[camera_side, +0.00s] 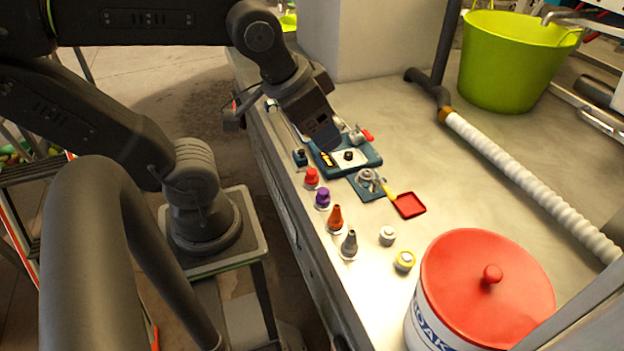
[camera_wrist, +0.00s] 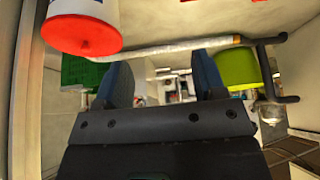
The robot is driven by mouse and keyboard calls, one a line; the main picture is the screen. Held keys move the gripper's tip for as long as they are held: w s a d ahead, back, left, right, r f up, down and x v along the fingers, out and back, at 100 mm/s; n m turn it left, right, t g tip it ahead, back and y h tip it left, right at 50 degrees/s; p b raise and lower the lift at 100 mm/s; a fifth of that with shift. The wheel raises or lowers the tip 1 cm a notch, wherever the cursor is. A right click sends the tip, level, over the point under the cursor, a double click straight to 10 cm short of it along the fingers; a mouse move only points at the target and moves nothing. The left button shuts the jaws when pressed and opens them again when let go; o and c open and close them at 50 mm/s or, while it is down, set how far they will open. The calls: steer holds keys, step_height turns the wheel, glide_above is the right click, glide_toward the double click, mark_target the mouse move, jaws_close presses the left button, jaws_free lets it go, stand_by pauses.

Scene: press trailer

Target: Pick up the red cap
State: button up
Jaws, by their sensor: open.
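The red cap (camera_side: 311,176) stands upright at the left edge of the bench in the side view, at the far end of a row of small caps and nozzles. My gripper (camera_side: 331,143) is beyond it and slightly right, over the dark teal fixture (camera_side: 352,172), apart from the red cap. In the wrist view my gripper (camera_wrist: 162,78) has two dark blue fingers spread wide, with nothing clearly held between them. I cannot make out the red cap in the wrist view.
A purple cap (camera_side: 322,198), orange nozzle (camera_side: 336,217) and grey nozzle (camera_side: 349,243) stand nearby. A red tray (camera_side: 409,205) lies right. A red-lidded tub (camera_side: 485,285) stands at the front, a green bucket (camera_side: 512,62) at the back.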

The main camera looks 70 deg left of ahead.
steer(key=w+f+n+h, duration=0.2)
steer(key=w+f+n, duration=0.1)
steer(key=w, duration=0.6)
steer(key=w+a+f+n+t+y, duration=0.1)
steer(key=w+a+f+n+y, duration=0.1)
steer(key=w+a+f+n, duration=0.45)
steer(key=n+g+y, duration=0.4)
steer(key=n+g, duration=0.2)
steer(key=n, duration=0.1)
glide_toward(312, 172)
steer(key=x, duration=1.2)
steer(key=shift+d, duration=0.1)
steer(key=c, duration=0.7)
